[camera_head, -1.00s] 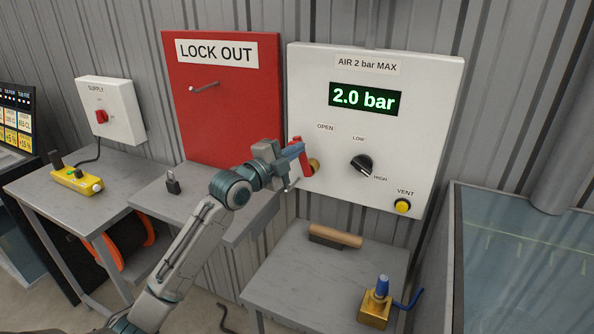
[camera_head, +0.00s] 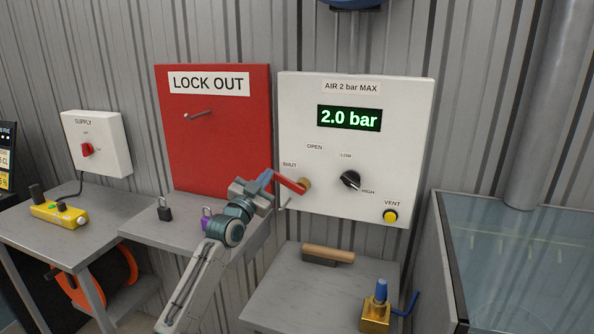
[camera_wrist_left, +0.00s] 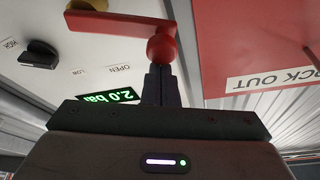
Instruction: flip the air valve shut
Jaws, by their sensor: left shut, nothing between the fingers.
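The air valve's red lever (camera_head: 289,183) is on the white air panel (camera_head: 405,165), turning on a brass hub (camera_head: 305,186). It points left and slightly up, just below the SHUT label (camera_head: 289,164); the OPEN label (camera_head: 314,147) is higher. My left gripper (camera_head: 266,180) is at the lever's outer end, its fingers shut and empty. In the left wrist view the shut fingers (camera_wrist_left: 160,82) meet the outline of the lever's red knob (camera_wrist_left: 161,47); I cannot tell whether they press on it. The display (camera_head: 349,117) reads 2.0 bar. My right gripper is not in view.
A black pressure knob (camera_head: 349,180) and a yellow VENT button (camera_head: 390,216) are on the panel. The red lockout board (camera_head: 215,130) is left. A wooden-handled tool (camera_head: 328,254) and a brass block (camera_head: 375,315) are on the bench below. A black padlock (camera_head: 164,211) lies left.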

